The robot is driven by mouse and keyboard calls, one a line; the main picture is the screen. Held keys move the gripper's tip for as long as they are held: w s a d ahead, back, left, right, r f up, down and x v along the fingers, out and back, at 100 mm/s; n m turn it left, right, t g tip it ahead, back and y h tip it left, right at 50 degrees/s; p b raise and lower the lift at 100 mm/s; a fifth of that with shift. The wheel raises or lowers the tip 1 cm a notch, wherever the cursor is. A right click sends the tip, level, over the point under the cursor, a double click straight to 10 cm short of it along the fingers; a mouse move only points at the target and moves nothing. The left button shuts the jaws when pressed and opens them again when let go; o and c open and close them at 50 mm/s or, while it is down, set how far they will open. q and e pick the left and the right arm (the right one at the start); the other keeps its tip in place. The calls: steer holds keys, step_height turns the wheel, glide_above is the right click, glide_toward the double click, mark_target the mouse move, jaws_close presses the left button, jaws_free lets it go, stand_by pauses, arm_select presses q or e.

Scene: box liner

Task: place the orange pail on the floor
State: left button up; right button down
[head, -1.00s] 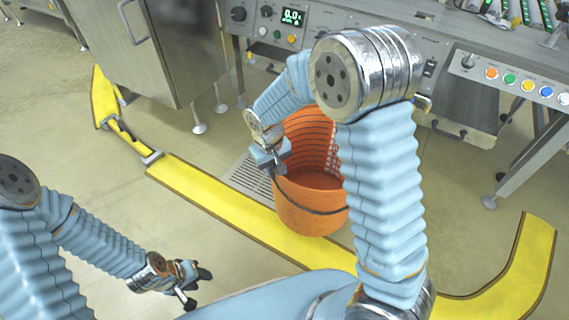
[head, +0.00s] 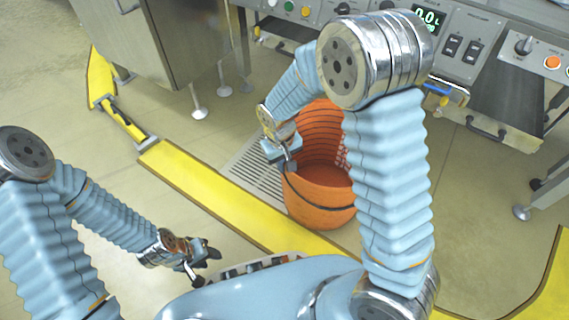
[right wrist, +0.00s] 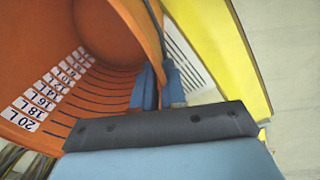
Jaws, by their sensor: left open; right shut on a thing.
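The orange pail (head: 318,208) is upright in front of my body in the head view, partly covered by my right arm. Its inside wall has dark lines and a white litre scale, clear in the right wrist view (right wrist: 105,85). My right gripper (head: 287,165) is shut on the pail's rim on its left side; the two blue fingers (right wrist: 158,90) sit either side of the wall in the right wrist view. Whether the pail's base touches the floor (head: 110,220) I cannot tell. My left gripper (head: 205,262) is open and empty at the lower left, away from the pail.
A yellow floor strip (head: 205,190) runs diagonally below the pail. A floor grate (head: 255,170) lies behind it. A steel cabinet (head: 180,45) stands at the back left and a control panel bench (head: 470,50) at the back right. Open floor lies to the left.

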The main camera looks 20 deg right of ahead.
steer(key=shift+r, duration=0.15)
steer(key=shift+f, duration=0.25)
steer(key=c, duration=1.2)
jaws_free()
steer(key=shift+r, duration=0.6)
step_height(320, 180, up, 11)
steer(key=p, duration=0.3)
steer(key=shift+a, duration=0.45)
steer(key=shift+s+r, duration=0.1)
